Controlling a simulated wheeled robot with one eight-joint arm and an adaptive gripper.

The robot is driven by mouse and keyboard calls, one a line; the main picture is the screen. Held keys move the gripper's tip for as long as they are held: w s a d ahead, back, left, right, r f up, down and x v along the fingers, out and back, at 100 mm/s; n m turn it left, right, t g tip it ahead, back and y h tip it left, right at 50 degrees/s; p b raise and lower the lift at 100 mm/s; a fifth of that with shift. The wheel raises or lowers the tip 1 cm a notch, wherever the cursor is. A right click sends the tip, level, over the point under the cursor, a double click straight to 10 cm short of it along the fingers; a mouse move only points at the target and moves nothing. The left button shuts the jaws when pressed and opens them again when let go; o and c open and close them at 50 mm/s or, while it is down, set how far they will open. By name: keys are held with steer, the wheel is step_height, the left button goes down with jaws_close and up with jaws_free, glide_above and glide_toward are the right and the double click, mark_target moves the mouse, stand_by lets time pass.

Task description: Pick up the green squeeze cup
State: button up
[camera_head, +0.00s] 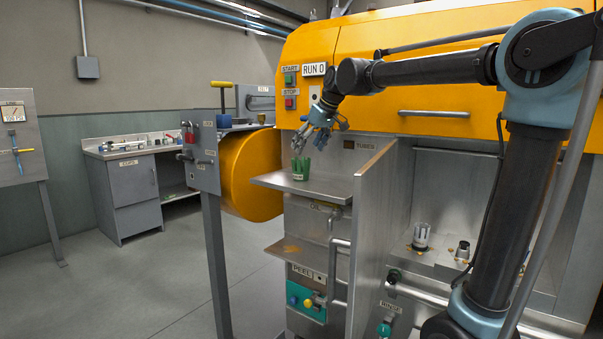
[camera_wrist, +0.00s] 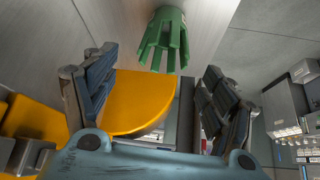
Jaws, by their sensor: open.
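The green squeeze cup (camera_head: 301,168) stands upright on a metal shelf (camera_head: 272,182) of the machine in the head view. It has upright prongs around its top and a small pale label on its side. My gripper (camera_head: 304,142) is open just above the cup and looks empty. In the wrist view the cup (camera_wrist: 166,42) shows at the top middle with its prongs pointing toward me. The gripper's two fingers (camera_wrist: 155,95) stand wide apart to the lower left and lower right of it. The cup appears apart from both fingers.
A vertical metal panel (camera_head: 372,210) stands right of the shelf. A yellow drum (camera_head: 250,175) is to the left. The orange machine cover with START and STOP buttons (camera_head: 290,91) is behind my gripper. A lower tray (camera_head: 300,252) sits beneath the shelf.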

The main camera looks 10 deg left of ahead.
mark_target(297, 167)
steer(key=x, duration=0.5)
steer(key=shift+w+a+f, duration=0.1)
steer(key=shift+a+f, duration=0.05)
steer(key=shift+f, duration=0.15)
steer(key=shift+x, duration=2.65)
steer(key=shift+a, duration=0.1)
steer(key=c, duration=1.2)
steer(key=shift+c, duration=0.7)
steer(key=shift+r, duration=0.1)
step_height(297, 167, up, 18)
